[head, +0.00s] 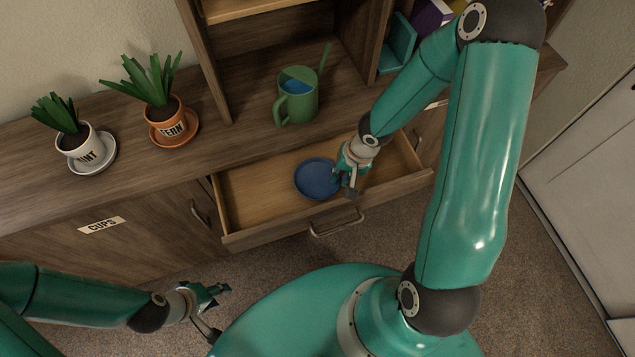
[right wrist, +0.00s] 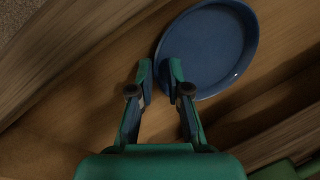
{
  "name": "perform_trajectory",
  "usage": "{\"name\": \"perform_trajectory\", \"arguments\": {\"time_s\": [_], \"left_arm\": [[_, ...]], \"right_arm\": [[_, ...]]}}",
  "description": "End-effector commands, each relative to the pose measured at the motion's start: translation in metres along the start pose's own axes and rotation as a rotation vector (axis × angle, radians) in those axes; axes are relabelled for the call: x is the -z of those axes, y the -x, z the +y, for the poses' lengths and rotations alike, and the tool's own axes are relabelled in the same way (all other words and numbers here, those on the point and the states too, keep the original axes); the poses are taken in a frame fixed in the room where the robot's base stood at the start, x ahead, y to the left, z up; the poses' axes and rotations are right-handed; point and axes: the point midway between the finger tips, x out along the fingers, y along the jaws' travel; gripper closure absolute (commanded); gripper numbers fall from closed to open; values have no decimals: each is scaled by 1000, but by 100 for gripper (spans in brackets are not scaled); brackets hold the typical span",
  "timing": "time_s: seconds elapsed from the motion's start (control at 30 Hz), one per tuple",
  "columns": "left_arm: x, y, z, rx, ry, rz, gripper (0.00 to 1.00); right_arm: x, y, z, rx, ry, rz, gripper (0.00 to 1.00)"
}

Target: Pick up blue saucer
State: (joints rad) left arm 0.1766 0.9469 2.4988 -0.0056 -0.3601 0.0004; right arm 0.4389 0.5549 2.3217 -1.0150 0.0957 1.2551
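The blue saucer (head: 314,178) lies in the open drawer (head: 262,187), near its middle. It also shows in the right wrist view (right wrist: 212,45). My right gripper (head: 350,188) is over the drawer at the saucer's right edge. In the right wrist view its fingers (right wrist: 160,70) stand apart with a gap between them, one on each side of the saucer's near rim. I cannot tell whether either finger touches the rim. My left gripper (head: 222,312) is open and empty, low in front of the cabinet and away from the drawer.
On the cabinet top stand a green watering can (head: 297,96), a fern pot (head: 172,124) on an orange saucer, and a mint pot (head: 85,147) on a white saucer. The drawer's front wall and handle (head: 337,222) stick out. Otherwise the drawer looks empty.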

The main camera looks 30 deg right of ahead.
Motion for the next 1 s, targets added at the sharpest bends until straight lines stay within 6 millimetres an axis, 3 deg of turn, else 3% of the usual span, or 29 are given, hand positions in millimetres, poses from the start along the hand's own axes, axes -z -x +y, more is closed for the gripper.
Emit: {"name": "perform_trajectory", "arguments": {"time_s": [0.3, 0.4, 1.0], "left_arm": [[0, -4, -1, 0, 0, 0, 60], [0, -4, -1, 0, 0, 0, 60], [0, -3, -1, 0, 0, 0, 60]], "right_arm": [[0, -5, 0, 0, 0, 0, 84], [0, -5, 0, 0, 0, 0, 100], [-1, -1, -1, 0, -1, 1, 100]]}}
